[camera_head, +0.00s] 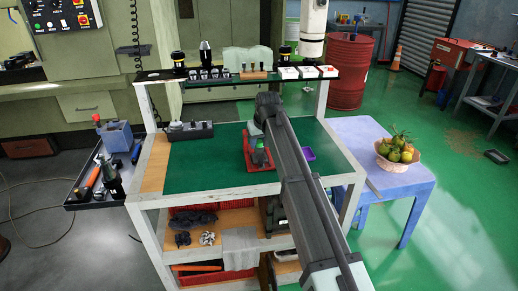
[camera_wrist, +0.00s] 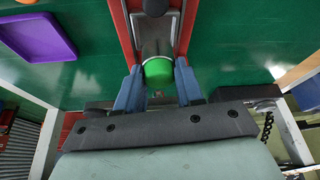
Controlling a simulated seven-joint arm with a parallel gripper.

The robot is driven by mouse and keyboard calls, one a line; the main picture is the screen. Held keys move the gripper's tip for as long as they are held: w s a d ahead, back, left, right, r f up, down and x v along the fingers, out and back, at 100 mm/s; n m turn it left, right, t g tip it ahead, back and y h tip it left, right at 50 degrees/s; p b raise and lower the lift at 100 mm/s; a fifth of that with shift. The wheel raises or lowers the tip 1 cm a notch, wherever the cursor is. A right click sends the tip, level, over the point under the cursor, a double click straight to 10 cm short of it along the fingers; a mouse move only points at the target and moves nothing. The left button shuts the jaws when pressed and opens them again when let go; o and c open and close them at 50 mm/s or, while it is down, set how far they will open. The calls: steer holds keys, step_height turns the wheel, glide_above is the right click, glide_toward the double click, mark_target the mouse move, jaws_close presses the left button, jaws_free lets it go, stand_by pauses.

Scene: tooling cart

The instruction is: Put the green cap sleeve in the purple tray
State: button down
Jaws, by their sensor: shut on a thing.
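The green cap sleeve (camera_wrist: 158,72) is between the two blue fingers of my gripper (camera_wrist: 158,88) in the wrist view. The fingers are shut on it from both sides. It lies at the near end of a grey part within a red holder (camera_wrist: 125,25); I cannot tell whether it touches that part. The purple tray (camera_wrist: 37,37) lies to the left of the gripper in the wrist view. In the head view, the purple tray (camera_head: 308,154) is right of my arm, partly hidden by it. The red holder (camera_head: 260,165) is left of the arm.
The green bench top (camera_head: 205,155) is mostly clear on the left. A grey block with knobs (camera_head: 189,131) stands at its back left. A raised shelf (camera_head: 220,77) with tools crosses the back. A blue table with a fruit basket (camera_head: 397,158) stands at the right.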

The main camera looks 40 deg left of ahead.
step_height(320, 180, up, 6)
steer(key=shift+f, duration=0.25)
steer(key=shift+w+d+r, duration=0.1)
steer(key=shift+w+r, duration=0.05)
steer(key=shift+r, duration=0.15)
steer(key=w+d+f, duration=0.1)
steer(key=w+d, duration=1)
steer(key=w, duration=0.2)
steer(key=shift+d+f, duration=0.15)
steer(key=shift+f, duration=0.05)
steer(key=shift+f, duration=4.9)
steer(key=shift+f, duration=0.1)
steer(key=c, duration=0.7)
jaws_free()
